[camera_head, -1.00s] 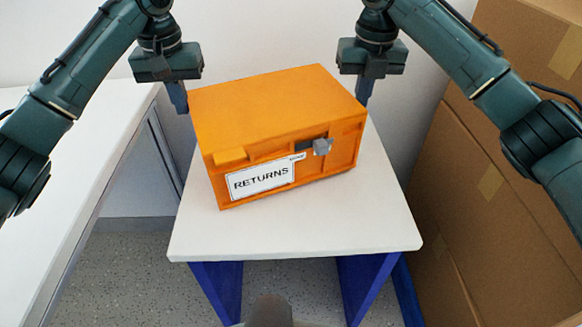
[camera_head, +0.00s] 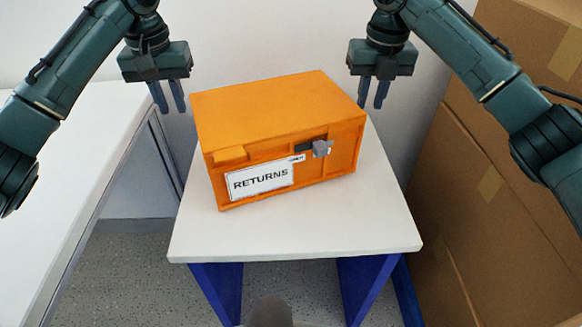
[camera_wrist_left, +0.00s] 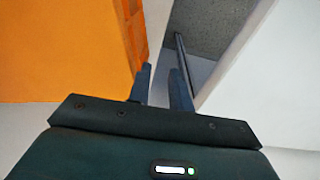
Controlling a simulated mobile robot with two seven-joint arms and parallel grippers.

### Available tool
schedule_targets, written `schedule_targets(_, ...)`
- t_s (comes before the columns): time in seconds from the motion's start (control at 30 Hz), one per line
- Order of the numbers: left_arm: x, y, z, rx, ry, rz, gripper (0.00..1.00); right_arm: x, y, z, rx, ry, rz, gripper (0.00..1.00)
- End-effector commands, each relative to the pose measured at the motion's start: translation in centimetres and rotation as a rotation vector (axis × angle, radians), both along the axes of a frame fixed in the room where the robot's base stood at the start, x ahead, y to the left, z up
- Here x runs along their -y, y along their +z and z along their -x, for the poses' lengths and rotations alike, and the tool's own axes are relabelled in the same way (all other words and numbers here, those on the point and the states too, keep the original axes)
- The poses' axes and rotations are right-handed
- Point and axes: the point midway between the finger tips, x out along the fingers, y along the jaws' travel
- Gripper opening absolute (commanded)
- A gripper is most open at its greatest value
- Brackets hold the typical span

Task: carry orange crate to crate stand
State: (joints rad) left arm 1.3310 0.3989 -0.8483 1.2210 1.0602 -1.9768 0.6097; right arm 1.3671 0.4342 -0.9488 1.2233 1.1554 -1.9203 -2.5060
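The orange crate (camera_head: 270,105) sits on a white-topped stand with blue legs (camera_head: 300,230), turned a little, its RETURNS label and grey latch facing me. My left gripper (camera_head: 168,104) is just off the crate's left side, fingers pointing down, apart and empty. In the left wrist view its fingers (camera_wrist_left: 160,90) show a gap, with the crate (camera_wrist_left: 65,50) beside them on the left. My right gripper (camera_head: 372,103) is just off the crate's right rear side, fingers apart and empty. Neither gripper touches the crate.
A white table (camera_head: 75,190) stands on the left, with a gap between it and the stand. Stacked cardboard boxes (camera_head: 480,190) crowd the right side. A pale wall (camera_head: 270,40) is close behind. The stand's front top is bare.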

Motion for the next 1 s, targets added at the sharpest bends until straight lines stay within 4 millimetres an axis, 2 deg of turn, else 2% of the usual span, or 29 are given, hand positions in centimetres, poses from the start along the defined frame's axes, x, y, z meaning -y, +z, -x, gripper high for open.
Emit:
schedule_targets(0.5, -0.2, 9.7, 0.8, 0.006, 0.001, 0.0, 0.2, 0.0, 0.0, 0.0, 0.0, 0.0, 0.0, 0.21)
schedule_targets(0.77, -0.1, 11.6, 1.0, 0.002, -0.001, 0.001, 0.2, 0.0, 0.3, 0.0, 0.001, 0.0, 0.0, 0.21)
schedule_targets(0.87, -0.1, 11.7, 1.0, 0.002, -0.001, 0.001, 0.2, 0.0, 1.4, 0.0, 0.004, 0.0, -0.001, 0.21)
schedule_targets(1.0, -0.1, 11.7, 1.0, 0.002, -0.001, 0.001, 0.2, 0.0, 4.1, 0.2, 0.004, 0.0, -0.001, 0.21)
